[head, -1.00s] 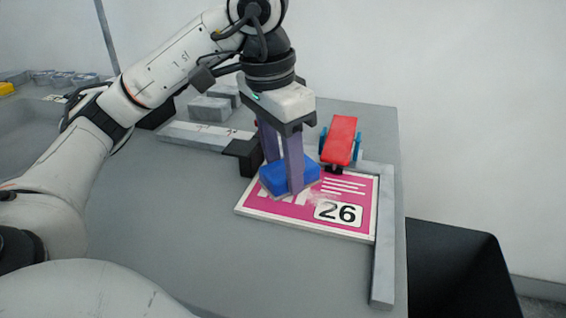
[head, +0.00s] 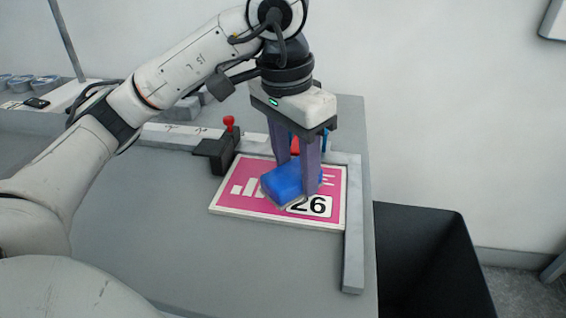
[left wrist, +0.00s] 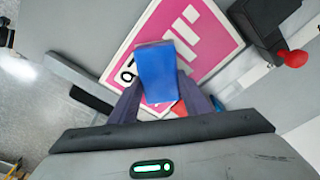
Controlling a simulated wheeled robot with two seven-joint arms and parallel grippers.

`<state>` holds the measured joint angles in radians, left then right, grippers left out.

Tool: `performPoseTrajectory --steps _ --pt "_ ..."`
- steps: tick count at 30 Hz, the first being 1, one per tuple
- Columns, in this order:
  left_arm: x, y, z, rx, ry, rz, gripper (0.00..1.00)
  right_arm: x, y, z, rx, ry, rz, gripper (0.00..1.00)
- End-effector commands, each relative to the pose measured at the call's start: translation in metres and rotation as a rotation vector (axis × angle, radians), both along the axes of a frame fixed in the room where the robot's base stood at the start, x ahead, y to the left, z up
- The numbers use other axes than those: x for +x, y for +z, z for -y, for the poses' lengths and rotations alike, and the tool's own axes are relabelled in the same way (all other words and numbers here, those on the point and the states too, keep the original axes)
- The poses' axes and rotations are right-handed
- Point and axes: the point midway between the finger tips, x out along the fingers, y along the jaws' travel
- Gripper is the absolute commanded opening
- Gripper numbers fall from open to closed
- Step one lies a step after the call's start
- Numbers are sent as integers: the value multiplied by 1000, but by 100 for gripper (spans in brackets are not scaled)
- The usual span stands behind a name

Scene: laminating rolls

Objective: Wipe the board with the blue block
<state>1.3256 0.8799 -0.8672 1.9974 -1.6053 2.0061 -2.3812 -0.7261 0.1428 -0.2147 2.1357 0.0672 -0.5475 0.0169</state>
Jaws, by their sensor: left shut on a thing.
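The board (head: 235,200) is a pink panel with a pale border, white marks and a "26" label. It lies flat on the grey table. My left gripper (head: 297,182) points down over the board's right part, shut on the blue block (head: 281,184). The block is at the board's face and covers some white lines and part of the label; whether it presses on the board I cannot tell. In the left wrist view the blue block (left wrist: 156,72) is between the fingers, with the pink board (left wrist: 207,22) beyond it. My right gripper is not in view.
A black clamp (head: 222,150) with a red knob stands at the board's back left corner. A red piece shows behind my gripper, mostly hidden. A grey rail (head: 354,230) runs along the right side. A black bin (head: 430,260) stands right of the table. The front is clear.

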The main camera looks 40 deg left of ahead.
Motion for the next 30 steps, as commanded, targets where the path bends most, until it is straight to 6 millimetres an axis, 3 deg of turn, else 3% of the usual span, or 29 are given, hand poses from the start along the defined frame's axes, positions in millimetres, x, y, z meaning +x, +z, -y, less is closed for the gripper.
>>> performPoseTrajectory --steps 1,2,15,30 --pt "3 -1 -1 -1 9 10 7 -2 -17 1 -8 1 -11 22" --pt "4 -1 0 -1 9 10 7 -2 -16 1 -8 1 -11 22" --pt "18 -1 29 0 9 9 7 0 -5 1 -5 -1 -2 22" --pt "17 6 31 3 6 3 7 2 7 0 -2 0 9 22"
